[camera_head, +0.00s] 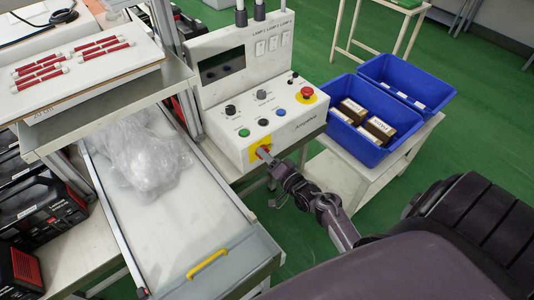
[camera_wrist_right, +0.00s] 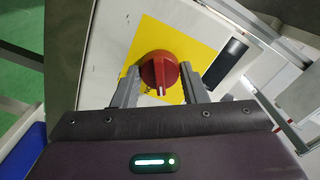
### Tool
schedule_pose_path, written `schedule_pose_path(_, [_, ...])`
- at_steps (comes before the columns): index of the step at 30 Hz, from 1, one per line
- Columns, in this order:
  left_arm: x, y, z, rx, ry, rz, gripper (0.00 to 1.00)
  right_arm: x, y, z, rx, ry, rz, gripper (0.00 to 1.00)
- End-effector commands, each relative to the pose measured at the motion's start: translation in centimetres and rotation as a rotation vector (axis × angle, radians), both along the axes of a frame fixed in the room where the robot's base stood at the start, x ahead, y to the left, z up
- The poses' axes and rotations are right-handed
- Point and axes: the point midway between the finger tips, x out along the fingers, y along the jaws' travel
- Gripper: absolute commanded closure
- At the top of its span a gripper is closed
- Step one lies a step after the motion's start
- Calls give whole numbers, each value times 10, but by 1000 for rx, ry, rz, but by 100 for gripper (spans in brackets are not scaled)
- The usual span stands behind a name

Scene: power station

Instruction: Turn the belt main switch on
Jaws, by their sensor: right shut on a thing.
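The belt main switch is a red rotary knob (camera_wrist_right: 160,68) on a yellow plate (camera_wrist_right: 150,35), seen close up in the right wrist view. A white mark on the knob points down in that view. In the head view the yellow plate (camera_head: 254,158) sits low on the front of the white control box (camera_head: 229,143), and the knob is mostly hidden by my gripper. My right gripper (camera_head: 268,156) reaches it from the lower right. Its two fingers (camera_wrist_right: 160,90) stand on either side of the knob, shut on it. My left gripper is not in view.
A red emergency button (camera_head: 307,92) and other buttons sit on the box top. Blue bins (camera_head: 362,152) with small boxes stand right of it. A conveyor (camera_head: 185,235) with a clear plastic bag (camera_head: 150,160) lies left. Green floor is open at right.

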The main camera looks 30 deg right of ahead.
Motion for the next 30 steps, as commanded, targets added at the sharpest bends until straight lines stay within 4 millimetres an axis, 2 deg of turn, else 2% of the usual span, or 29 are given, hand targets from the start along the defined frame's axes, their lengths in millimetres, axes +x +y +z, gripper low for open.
schedule_pose_path(15, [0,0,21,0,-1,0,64,0,0,1,414,32,-1,84])
schedule_pose_path(30, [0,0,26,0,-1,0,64,0,0,0,548,44,-1,84])
